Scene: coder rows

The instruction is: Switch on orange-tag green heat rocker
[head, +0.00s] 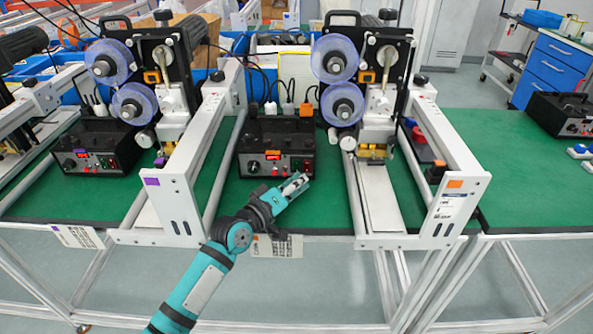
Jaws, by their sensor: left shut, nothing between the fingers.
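The orange-tagged control box (278,138) is black and sits on the green table in the middle of the head view. My left gripper (301,180) is shut and empty, in front of and slightly below the right part of this panel. I cannot tell whether it touches. My right gripper is not in view.
An orange-tagged coder frame (455,183) stands right of the box, a purple-tagged one (152,182) left of it. A second control box (98,145) with a purple tag stands further left.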

